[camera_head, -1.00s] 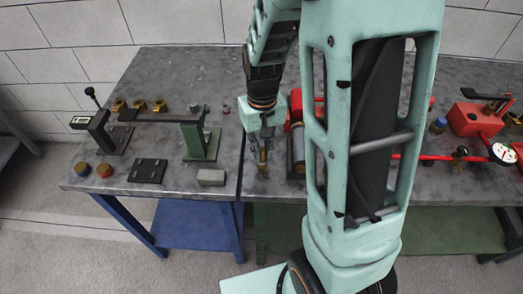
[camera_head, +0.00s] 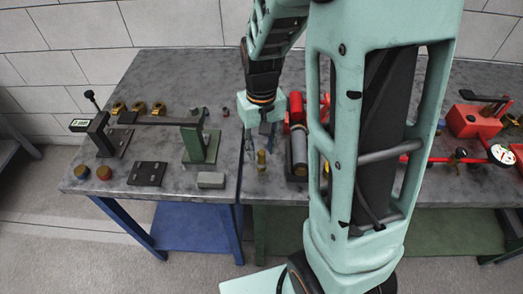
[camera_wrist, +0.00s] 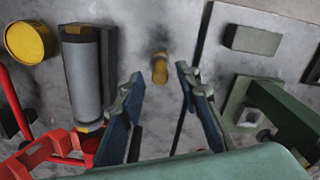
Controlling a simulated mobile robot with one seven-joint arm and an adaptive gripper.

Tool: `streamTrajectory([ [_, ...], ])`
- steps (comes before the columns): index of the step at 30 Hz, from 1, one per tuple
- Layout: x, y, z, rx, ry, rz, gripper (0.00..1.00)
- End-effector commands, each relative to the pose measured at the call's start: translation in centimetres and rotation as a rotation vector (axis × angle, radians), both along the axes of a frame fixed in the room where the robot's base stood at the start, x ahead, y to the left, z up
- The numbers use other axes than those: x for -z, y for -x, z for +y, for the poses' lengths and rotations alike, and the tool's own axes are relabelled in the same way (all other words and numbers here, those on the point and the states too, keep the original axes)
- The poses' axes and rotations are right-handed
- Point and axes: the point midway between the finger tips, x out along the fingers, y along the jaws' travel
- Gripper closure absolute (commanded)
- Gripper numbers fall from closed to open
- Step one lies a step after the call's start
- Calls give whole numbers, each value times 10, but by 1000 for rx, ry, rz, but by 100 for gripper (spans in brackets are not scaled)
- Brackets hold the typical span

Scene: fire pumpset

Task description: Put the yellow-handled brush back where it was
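The yellow-handled brush (camera_head: 261,160) stands upright on the grey tabletop near its front edge, just left of a dark-based grey cylinder. In the wrist view its yellow-brown end (camera_wrist: 160,68) lies beyond the gap between my fingertips. My gripper (camera_head: 258,148) is above and behind the brush in the head view, its fingers spread and empty. In the wrist view my gripper (camera_wrist: 159,77) shows two blue fingers wide apart, with clear space between them and the brush. The brush's bristles cannot be made out.
The grey cylinder on its dark base (camera_head: 299,151) and a red part stand close on the right. A grey block (camera_head: 211,180) and a green bracket (camera_head: 201,146) stand on the left. A table seam runs close to the brush's left. My arm hides part of the right table.

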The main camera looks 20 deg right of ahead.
Motion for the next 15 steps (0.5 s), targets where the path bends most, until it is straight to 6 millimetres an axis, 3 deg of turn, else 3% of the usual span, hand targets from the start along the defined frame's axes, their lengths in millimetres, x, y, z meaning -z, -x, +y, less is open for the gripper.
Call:
streamTrajectory([
  [9, -71, -1, 0, 0, 0, -6, 69],
  [15, -95, 0, 0, 0, 1, -1, 69],
])
